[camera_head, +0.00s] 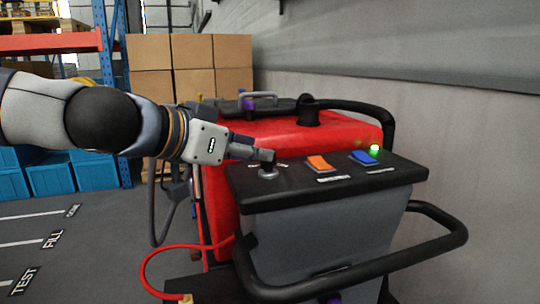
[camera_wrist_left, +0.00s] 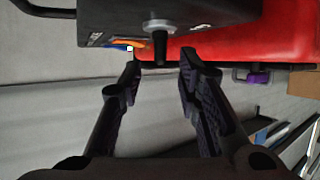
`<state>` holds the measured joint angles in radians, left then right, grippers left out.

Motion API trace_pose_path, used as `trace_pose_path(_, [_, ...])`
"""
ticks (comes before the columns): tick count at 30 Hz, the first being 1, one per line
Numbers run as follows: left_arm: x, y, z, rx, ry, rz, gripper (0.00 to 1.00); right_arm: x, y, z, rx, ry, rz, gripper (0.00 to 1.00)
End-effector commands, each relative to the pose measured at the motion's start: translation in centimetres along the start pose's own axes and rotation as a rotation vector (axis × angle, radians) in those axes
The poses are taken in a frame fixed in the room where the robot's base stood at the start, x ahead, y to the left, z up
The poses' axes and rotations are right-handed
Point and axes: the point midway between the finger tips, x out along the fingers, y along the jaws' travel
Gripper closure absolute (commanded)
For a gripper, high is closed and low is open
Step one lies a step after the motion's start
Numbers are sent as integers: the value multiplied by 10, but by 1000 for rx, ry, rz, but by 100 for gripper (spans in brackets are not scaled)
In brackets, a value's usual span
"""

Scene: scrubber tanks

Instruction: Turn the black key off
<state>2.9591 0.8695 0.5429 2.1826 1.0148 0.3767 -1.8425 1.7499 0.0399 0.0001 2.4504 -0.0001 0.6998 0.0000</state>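The black key (camera_head: 268,163) stands up from a round silver base at the left end of the black control panel (camera_head: 330,181) on the red scrubber. In the left wrist view the key (camera_wrist_left: 160,48) and its silver base show clearly. My left gripper (camera_head: 257,153) comes in from the left with its fingertips at the key. In the left wrist view the gripper (camera_wrist_left: 162,68) is open, one finger on each side of the key's end, with gaps visible. In the head view the fingertips partly overlap the key. My right gripper is not in view.
An orange switch (camera_head: 318,162), a blue switch (camera_head: 363,157) and a lit green light (camera_head: 375,150) lie right of the key. A black handlebar (camera_head: 355,275) runs around the panel's near side. A red hose (camera_head: 165,261) loops at lower left. A grey wall is at the right.

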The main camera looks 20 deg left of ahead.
Motion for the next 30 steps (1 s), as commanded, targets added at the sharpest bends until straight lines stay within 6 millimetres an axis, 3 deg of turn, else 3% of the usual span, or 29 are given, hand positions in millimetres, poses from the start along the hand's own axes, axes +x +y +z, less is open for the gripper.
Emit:
trace_pose_path(10, [43,0,4,-4,-7,2,69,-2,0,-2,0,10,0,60])
trace_pose_path(20, [50,0,3,-5,-4,0,69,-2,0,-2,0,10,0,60])
trace_pose_path(25, [50,0,3,-5,-4,0,100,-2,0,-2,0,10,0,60])
trace_pose_path(30, [50,0,3,-5,-4,0,100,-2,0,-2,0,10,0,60])
